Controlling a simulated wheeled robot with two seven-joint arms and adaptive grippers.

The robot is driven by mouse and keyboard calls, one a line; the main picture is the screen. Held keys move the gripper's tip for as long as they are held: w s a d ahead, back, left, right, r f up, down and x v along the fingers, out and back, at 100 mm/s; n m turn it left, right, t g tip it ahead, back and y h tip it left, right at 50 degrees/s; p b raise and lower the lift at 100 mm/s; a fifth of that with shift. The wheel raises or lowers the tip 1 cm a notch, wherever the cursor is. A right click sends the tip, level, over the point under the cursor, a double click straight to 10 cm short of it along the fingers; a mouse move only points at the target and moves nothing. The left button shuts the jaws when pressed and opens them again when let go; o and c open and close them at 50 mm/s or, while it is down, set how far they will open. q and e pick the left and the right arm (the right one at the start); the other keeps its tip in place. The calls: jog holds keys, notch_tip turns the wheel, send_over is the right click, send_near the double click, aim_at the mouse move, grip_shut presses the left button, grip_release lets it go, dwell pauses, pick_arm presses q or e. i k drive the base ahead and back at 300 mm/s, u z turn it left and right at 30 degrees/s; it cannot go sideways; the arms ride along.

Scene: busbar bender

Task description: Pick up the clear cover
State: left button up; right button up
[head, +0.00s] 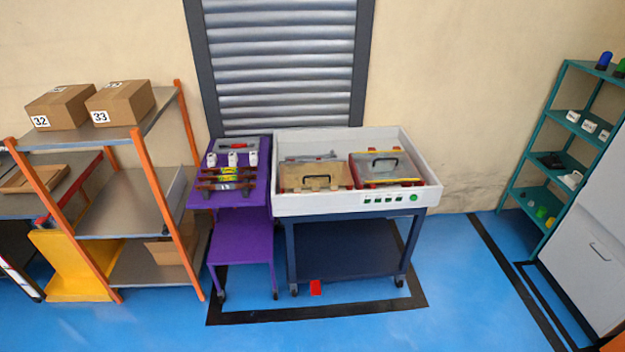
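Two see-through covers with dark handles sit side by side in the white-rimmed top of the bender cart (345,204). The right cover (372,168) looks greyish and clear, with a red and yellow edge around it. The left cover (297,178) looks yellowish-brown, with a dark handle near its front. Both appear to lie closed, though what is under them is hard to make out. Neither of my grippers is in the head view, and nothing is seen touching the covers.
A purple cart (240,248) with bars and white parts stands directly left of the bender cart. Orange-posted shelves (160,205) with boxes are further left. A teal shelf (538,150) and grey cabinet (590,255) stand right. Blue floor (450,290) in front is mostly clear; a red object (315,288) lies there.

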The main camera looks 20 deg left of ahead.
aim_at(389, 166)
jog(key=u, duration=0.65)
jog(key=i, duration=1)
jog(key=z, duration=0.25)
